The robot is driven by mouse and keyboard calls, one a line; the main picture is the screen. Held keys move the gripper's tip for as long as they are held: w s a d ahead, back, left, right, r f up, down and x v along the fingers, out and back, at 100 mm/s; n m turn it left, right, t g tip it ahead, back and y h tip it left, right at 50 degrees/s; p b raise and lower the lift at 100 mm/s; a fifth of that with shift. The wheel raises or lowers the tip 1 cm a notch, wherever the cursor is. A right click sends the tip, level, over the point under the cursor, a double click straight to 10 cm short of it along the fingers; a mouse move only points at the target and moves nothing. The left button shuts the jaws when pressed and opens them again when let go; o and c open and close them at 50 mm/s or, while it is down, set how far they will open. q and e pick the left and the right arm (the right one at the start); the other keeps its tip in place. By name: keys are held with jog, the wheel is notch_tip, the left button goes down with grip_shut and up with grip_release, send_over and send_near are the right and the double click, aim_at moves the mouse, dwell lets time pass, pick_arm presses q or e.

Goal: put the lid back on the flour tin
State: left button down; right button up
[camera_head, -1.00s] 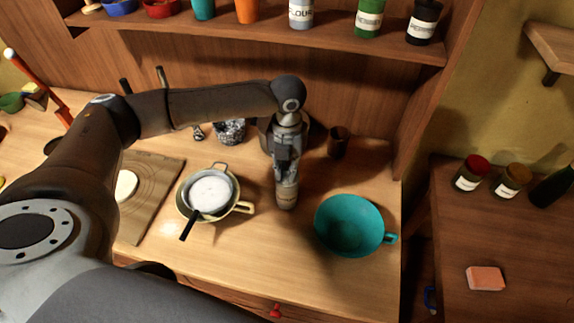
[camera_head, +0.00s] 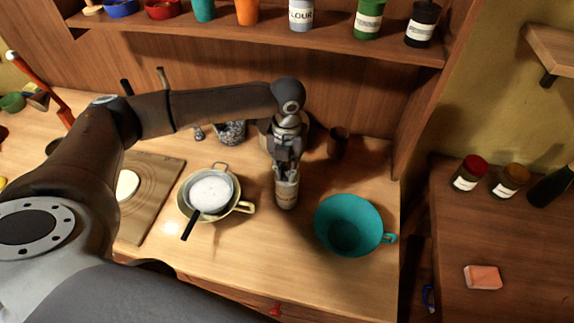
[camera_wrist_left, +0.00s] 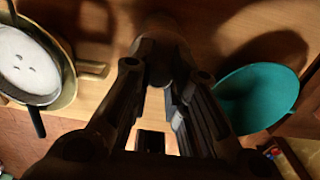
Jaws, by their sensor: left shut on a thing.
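My left gripper (camera_head: 287,168) points down at the top of a small pale tin (camera_head: 287,194) with a label, which stands upright on the counter. The label is too small to read. The gripper is shut on what seems to be the lid, mostly hidden between its fingers. I cannot tell whether the lid is seated on the tin. In the left wrist view the fingers (camera_wrist_left: 165,85) come together over a dark, shadowed shape. A grey tin (camera_head: 301,15) on the shelf has a label reading FLOUR, partly cut off by the frame. My right gripper is not in view.
A teal bowl-like cup (camera_head: 349,224) stands right of the small tin. A yellowish pan (camera_head: 242,207) with a sieve of white powder (camera_head: 210,193) stands left. A dark brown cup (camera_head: 338,143) is behind. A cutting board (camera_head: 160,180) lies further left. The front counter is clear.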

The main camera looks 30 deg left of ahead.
pick_arm(q)
jog(key=shift+f+p, duration=0.15)
jog(key=shift+p, duration=0.7)
dwell(1.1)
jog(key=c, duration=0.9)
grip_release()
jog(key=shift+o, duration=0.2)
jog(key=shift+r+p, duration=1.25)
jog(key=shift+p, duration=0.15)
jog(key=shift+r+p, duration=0.55)
jog(key=shift+r, duration=1.7)
grip_shut()
